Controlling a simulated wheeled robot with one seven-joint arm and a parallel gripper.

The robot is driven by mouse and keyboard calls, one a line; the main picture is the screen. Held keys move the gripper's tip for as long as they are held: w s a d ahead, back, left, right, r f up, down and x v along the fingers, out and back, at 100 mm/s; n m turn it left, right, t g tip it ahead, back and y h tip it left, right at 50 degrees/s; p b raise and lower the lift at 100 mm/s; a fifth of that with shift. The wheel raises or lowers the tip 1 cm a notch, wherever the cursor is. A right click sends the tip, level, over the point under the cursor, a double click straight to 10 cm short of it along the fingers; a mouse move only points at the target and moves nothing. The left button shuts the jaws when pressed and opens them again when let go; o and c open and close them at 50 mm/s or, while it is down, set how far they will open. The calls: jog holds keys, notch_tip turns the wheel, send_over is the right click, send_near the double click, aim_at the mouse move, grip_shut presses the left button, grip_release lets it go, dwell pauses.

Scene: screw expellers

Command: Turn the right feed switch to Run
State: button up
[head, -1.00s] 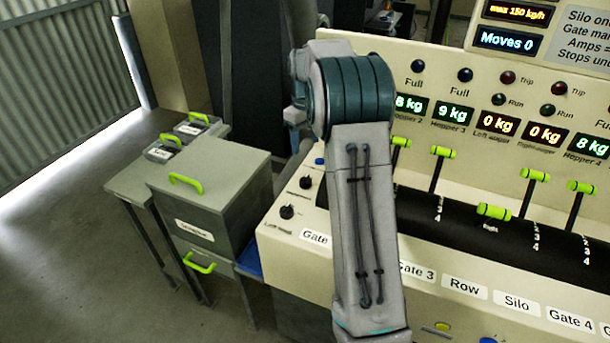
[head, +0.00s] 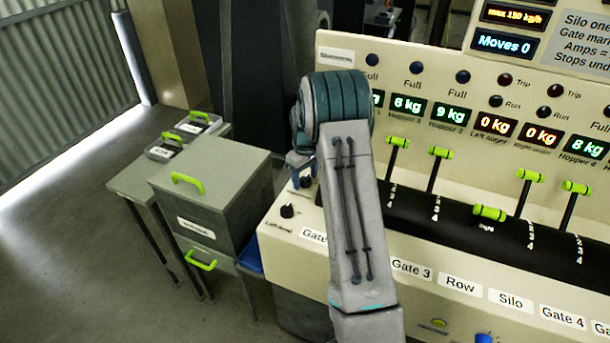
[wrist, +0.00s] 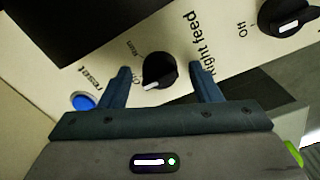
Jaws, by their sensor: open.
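The right feed switch (wrist: 158,70) is a round black knob with a white pointer mark. In the wrist view it sits between the two fingers of my gripper (wrist: 160,70), which is open. A finger stands on each side of the knob, with a visible gap to it. The white mark points to the lower left in that view, toward the Off lettering side; Run is printed above Off. In the head view my gripper (head: 301,165) is at the panel's left end, and the right feed switch (head: 306,182) shows just below it, partly hidden.
The left feed knob (head: 288,211) is close by and also shows in the wrist view (wrist: 288,18). A blue reset button (wrist: 83,101) lies beside the left finger. A grey cabinet (head: 215,185) stands left of the panel. Gate levers (head: 437,168) are to the right.

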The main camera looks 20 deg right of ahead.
jog(key=c, duration=1)
jog(key=m+b, duration=0.2)
jog(key=m, duration=0.1)
jog(key=shift+f, duration=0.1)
jog(key=m+b, duration=0.1)
jog(key=m, duration=0.1)
jog(key=shift+m, duration=0.4)
jog(key=m+b, duration=0.1)
jog(key=m, duration=0.5)
jog(key=shift+b, duration=0.35)
